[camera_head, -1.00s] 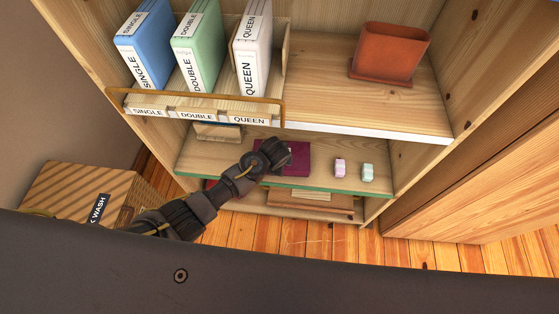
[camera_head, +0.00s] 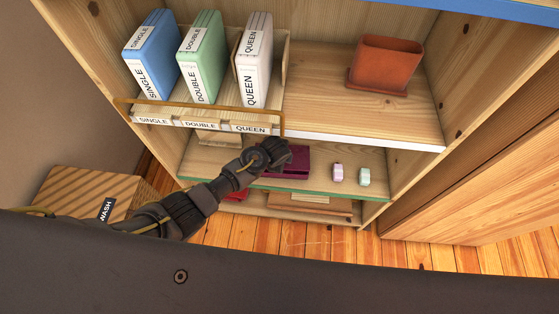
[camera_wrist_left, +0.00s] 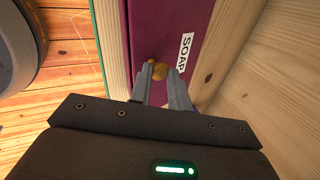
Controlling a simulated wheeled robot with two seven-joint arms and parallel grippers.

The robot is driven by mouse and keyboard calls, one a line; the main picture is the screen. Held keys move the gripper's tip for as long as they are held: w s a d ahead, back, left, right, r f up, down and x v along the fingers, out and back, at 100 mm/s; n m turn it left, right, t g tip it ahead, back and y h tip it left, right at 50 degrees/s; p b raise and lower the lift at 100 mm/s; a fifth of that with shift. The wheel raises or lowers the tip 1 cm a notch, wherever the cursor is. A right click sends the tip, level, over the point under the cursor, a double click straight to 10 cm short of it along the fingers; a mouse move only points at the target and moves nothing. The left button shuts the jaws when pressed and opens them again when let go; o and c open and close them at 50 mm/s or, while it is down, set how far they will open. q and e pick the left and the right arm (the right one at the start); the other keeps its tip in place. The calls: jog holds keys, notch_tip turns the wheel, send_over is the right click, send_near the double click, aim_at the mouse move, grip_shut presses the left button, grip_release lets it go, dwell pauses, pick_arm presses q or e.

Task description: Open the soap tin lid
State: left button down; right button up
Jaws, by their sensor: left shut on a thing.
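The soap tin (camera_head: 299,160) is a flat purple box on the middle shelf, partly hidden behind my left gripper (camera_head: 283,157) in the head view. In the left wrist view the purple tin (camera_wrist_left: 178,22) shows a white SOAP label (camera_wrist_left: 185,52) and a small gold knob (camera_wrist_left: 159,70). My left gripper's fingers (camera_wrist_left: 160,76) are shut on this knob. I cannot tell whether the lid is raised. My right gripper is not in view.
Above are an orange-brown bin (camera_head: 385,64) and a wooden rack with a rail (camera_head: 205,105) holding blue, green and white boxes. A striped carton (camera_head: 85,190) stands at the left.

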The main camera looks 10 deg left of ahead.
pick_arm(q)
jog(key=shift+w+r+p, duration=0.3)
jog(key=shift+w+r, duration=0.25)
jog(key=shift+r, duration=0.25)
jog(key=shift+f, duration=0.1)
jog(key=c, duration=1.3)
grip_release()
